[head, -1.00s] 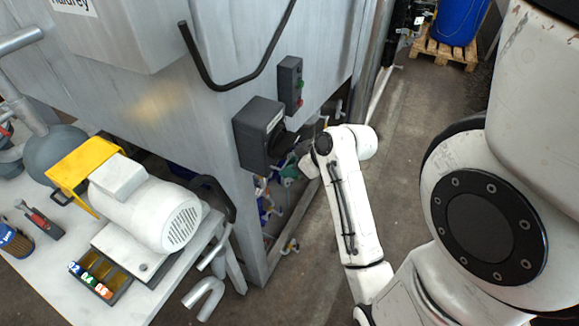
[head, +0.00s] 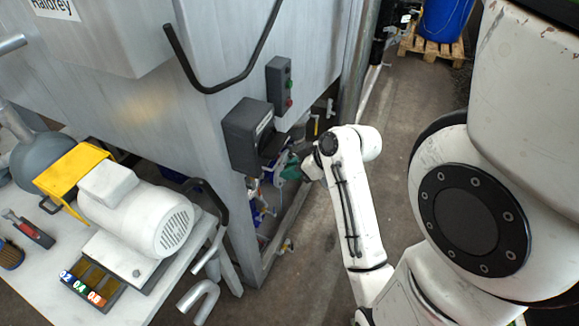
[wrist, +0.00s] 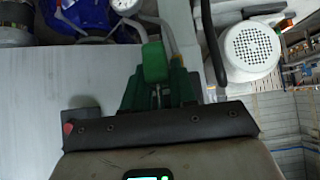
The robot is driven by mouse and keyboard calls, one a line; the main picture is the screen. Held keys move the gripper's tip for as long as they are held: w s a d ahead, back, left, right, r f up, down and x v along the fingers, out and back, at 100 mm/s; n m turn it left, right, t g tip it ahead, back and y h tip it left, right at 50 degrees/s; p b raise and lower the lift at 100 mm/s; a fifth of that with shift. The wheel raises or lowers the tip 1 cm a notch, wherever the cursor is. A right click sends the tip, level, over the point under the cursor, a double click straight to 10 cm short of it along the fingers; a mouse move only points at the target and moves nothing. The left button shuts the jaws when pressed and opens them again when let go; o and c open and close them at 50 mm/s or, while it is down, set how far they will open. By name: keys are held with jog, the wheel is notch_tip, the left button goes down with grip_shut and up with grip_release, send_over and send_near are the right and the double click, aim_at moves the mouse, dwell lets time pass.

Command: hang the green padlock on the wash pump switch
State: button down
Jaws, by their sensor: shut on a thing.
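The green padlock (wrist: 154,62) shows in the wrist view, held between the dark fingers of my gripper (wrist: 157,88). Its shackle is hard to make out. In the head view my gripper (head: 298,171) is mostly hidden behind my white wrist, with a bit of green at its end. A dark grey switch box (head: 250,138) with a pale label sits on the machine's metal side, just left of my gripper. I take it for the wash pump switch; the label is too small to read. My gripper looks close to its right side, but I cannot tell if they touch.
A bent black handle (head: 215,88) juts out above. A table (head: 130,308) with a white motor (head: 140,212) stands at left. Open floor (head: 415,125) lies to the right.

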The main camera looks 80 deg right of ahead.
jog(key=shift+s+a, duration=0.15)
jog(key=shift+s, duration=0.4)
jog(key=shift+s+a, duration=0.15)
jog(key=shift+s, duration=0.35)
